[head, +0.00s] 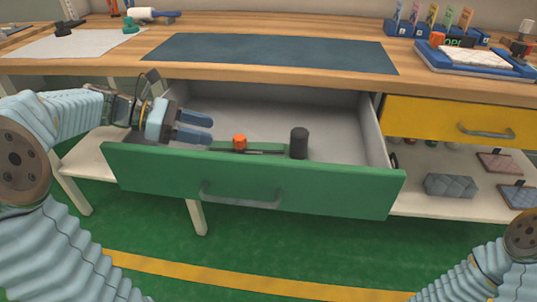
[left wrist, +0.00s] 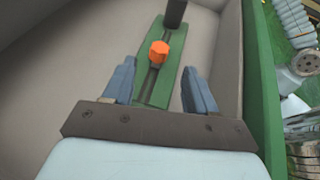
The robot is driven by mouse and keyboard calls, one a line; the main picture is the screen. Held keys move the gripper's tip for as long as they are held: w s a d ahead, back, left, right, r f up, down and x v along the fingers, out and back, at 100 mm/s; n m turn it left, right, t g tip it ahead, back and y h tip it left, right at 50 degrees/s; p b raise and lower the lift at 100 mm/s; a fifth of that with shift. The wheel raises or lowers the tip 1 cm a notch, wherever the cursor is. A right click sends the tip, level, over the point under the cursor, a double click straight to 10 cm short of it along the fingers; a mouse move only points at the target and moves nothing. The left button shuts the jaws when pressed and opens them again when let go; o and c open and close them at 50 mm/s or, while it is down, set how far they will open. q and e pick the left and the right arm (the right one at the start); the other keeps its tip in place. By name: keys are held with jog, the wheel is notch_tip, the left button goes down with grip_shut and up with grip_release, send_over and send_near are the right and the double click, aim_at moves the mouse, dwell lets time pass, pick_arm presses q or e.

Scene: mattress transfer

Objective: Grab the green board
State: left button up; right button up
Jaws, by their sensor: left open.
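The green board (head: 222,148) lies in the open green-fronted drawer (head: 250,185), close behind its front panel, which hides part of it. An orange knob (head: 240,142) and a dark upright cylinder (head: 299,143) stand on it. In the left wrist view the green board (left wrist: 172,88) runs away from me, with the orange knob (left wrist: 158,52) and dark cylinder (left wrist: 175,13) along it. My left gripper (head: 212,128) is open over the drawer's left part; in the wrist view its fingers (left wrist: 160,85) are on either side of the board's near end. I see no contact. My right gripper is out of view.
A yellow drawer (head: 455,120) is shut at the right. Below it, a shelf (head: 425,200) holds grey and patterned blocks. The wooden worktop (head: 110,64) is above, with a dark mat (head: 270,53) and a blue tray (head: 475,62). The drawer's rear floor is clear.

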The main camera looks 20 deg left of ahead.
aim_at(256, 145)
pick_arm(q)
jog(key=shift+w+d+f, duration=0.1)
jog(key=shift+d+f, duration=0.1)
jog(key=shift+f, duration=0.3)
jog(key=x, duration=0.7)
jog(key=shift+r, duration=0.1)
grip_shut()
